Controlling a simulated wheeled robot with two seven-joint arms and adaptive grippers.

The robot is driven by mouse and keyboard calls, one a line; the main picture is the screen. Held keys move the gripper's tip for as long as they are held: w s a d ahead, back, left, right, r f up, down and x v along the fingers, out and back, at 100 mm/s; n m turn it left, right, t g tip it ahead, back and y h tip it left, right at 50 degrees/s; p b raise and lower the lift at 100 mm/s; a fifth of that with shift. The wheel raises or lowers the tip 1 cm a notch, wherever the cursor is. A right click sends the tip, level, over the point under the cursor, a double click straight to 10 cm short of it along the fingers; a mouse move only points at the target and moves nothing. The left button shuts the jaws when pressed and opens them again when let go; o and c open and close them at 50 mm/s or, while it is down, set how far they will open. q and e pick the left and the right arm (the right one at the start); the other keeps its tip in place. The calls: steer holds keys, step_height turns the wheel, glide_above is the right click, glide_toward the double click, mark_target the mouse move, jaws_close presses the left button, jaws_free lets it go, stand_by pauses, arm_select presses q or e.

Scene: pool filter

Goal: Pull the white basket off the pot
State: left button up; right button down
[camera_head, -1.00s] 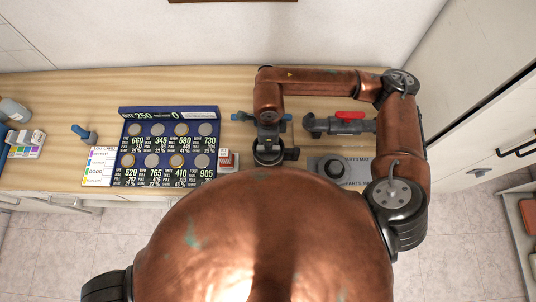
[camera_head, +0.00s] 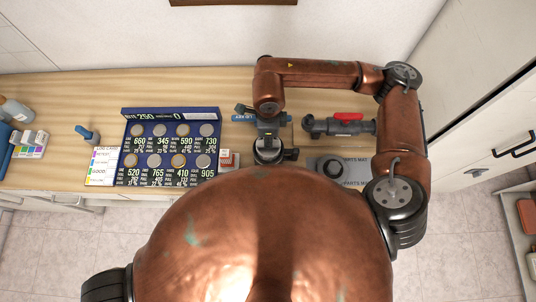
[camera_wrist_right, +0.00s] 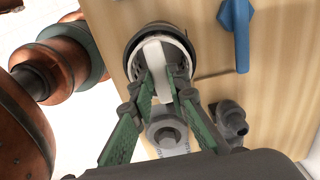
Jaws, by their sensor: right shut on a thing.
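The dark round pot (camera_head: 268,156) stands on the wooden bench in front of my body, partly covered by my right gripper. In the right wrist view its black rim (camera_wrist_right: 134,40) surrounds the white basket (camera_wrist_right: 184,46). A white band of the basket stands up between the green-and-grey fingers. My right gripper (camera_wrist_right: 168,92) is shut on the white basket at this band; the exact contact is partly hidden. In the head view my right gripper (camera_head: 268,132) is directly over the pot. The basket appears still within the pot's rim. My left gripper is not in view.
A blue sign board (camera_head: 172,148) with round discs stands left of the pot. A grey valve with a red handle (camera_head: 346,116) and a grey parts mat (camera_head: 356,172) are to the right. A blue-handled fitting (camera_head: 86,133) lies farther left. Bare bench lies behind the board.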

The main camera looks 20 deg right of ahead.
step_height(320, 180, up, 9)
steer(key=p, duration=0.3)
stand_by(1.0)
steer(key=shift+r, duration=0.1)
